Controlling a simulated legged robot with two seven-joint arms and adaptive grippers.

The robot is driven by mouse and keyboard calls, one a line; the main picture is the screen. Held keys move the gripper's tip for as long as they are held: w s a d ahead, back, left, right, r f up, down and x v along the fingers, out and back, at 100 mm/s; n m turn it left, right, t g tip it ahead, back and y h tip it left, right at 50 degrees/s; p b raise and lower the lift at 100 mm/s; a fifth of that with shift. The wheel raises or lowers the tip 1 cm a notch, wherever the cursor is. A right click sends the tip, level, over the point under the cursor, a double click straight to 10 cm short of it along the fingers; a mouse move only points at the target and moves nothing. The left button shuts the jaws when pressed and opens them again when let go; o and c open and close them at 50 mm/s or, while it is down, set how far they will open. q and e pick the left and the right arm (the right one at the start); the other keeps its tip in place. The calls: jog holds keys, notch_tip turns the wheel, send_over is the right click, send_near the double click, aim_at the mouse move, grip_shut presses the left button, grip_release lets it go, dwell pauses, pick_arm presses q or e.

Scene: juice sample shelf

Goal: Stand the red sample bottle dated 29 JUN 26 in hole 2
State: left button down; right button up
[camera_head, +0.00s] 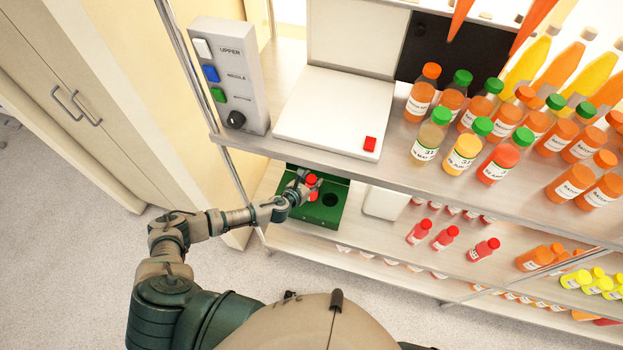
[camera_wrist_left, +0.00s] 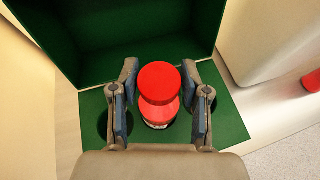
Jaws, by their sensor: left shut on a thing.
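My left gripper (camera_head: 303,186) is shut on a red-capped red bottle (camera_head: 312,181) at the green holder (camera_head: 337,218) on the middle shelf. In the left wrist view the bottle (camera_wrist_left: 159,85) sits between the two fingers of my gripper (camera_wrist_left: 160,100), cap toward the camera, with a sliver of label low on it. Its date is not readable. A dark hole (camera_wrist_left: 102,124) shows by the left finger, and a dark hole (camera_head: 330,199) shows right of the bottle in the head view. I cannot tell whether the bottle's base is inside a hole. My right gripper is not in view.
The upper shelf's edge (camera_head: 300,157) overhangs the holder. A white block (camera_head: 385,202) stands right of it, then several red bottles (camera_head: 445,238). Above are a control box (camera_head: 228,75), a white device (camera_head: 325,112) and many orange, yellow and green-capped bottles.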

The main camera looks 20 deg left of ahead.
pick_arm(q)
jog(key=shift+f+b, duration=0.85)
jog(key=shift+f, duration=0.3)
jog(key=shift+r, duration=0.1)
jog(key=shift+c, duration=2.4)
grip_release()
